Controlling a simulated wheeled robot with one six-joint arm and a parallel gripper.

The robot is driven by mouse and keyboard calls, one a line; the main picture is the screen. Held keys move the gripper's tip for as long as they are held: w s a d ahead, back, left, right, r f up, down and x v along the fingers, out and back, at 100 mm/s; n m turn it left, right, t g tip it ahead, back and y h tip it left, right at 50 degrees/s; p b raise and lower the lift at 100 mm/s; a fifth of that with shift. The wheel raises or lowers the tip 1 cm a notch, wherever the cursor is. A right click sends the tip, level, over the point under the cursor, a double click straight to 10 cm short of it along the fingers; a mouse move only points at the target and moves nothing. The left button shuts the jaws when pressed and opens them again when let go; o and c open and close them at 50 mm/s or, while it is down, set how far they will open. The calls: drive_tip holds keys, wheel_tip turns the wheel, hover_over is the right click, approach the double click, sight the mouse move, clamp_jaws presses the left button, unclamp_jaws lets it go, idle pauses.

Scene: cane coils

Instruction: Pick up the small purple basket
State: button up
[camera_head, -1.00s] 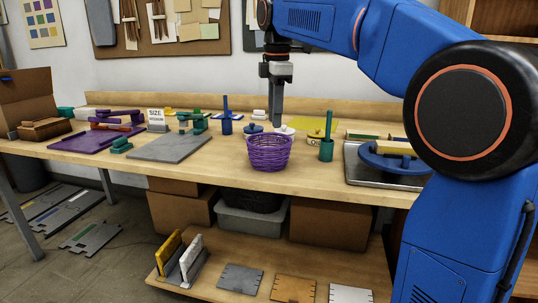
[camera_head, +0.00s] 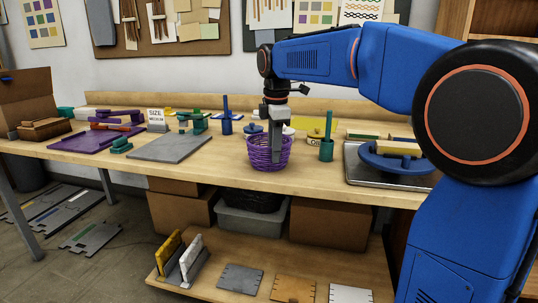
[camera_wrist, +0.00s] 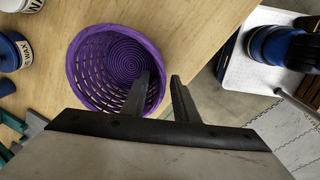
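The small purple basket (camera_head: 258,155) is a round, open woven bowl standing upright near the front edge of the wooden workbench. In the wrist view the basket (camera_wrist: 86,62) shows from above, with a spiral floor and an empty inside. My gripper (camera_head: 277,153) is down at the basket's right part in the head view. In the wrist view my gripper (camera_wrist: 160,78) is open, with one finger over the basket's inside and the other just outside its rim. The rim lies between the fingers, with no clear grip on it. The rim's near part is hidden by the gripper.
A blue lidded pot (camera_wrist: 12,52) is close by. A grey plate (camera_head: 170,148) lies left; bare benchtop separates it from the basket.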

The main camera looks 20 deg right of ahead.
clamp_jaws()
